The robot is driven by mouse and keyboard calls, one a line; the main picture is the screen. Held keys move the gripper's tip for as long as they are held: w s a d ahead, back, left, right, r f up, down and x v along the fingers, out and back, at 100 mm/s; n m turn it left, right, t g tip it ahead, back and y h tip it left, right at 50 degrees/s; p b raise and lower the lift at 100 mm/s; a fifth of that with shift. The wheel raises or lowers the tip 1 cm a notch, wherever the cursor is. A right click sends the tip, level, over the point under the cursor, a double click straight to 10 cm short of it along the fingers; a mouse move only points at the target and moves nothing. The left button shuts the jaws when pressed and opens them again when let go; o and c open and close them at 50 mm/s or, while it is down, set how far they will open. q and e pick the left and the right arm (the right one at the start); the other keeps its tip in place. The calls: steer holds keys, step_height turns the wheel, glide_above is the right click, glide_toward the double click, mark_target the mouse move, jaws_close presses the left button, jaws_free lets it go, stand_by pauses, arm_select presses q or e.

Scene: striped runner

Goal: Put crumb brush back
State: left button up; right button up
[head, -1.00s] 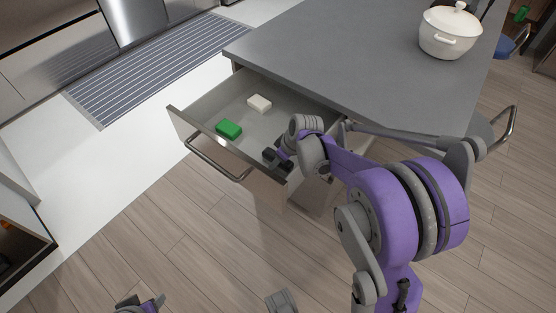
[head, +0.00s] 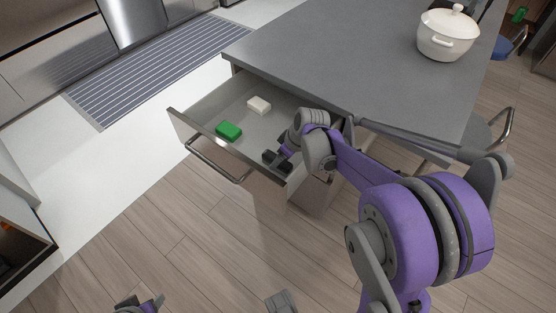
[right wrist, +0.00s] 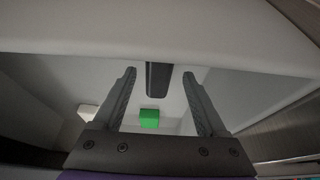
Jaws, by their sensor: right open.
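A dark elongated object (right wrist: 158,79), possibly the crumb brush, shows between my right gripper's fingers in the right wrist view; I cannot tell whether they touch it. My right gripper (right wrist: 160,92) is open. In the head view my right gripper (head: 277,161) is low in the near right corner of the open drawer (head: 193,122). I cannot make out the brush in the head view, where the arm and gripper cover that corner. Part of my left arm and gripper (head: 140,304) shows at the bottom left edge, too cut off to tell its jaws.
A green block (head: 229,131) and a white block (head: 259,105) lie in the drawer, left of my right gripper. The drawer sits under a grey counter (head: 330,60). A white lidded pot (head: 447,38) stands on the counter. A striped runner (head: 150,68) lies beyond.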

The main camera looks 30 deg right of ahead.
steer(key=p+v, duration=0.1)
steer(key=v, duration=0.7)
stand_by(1.1)
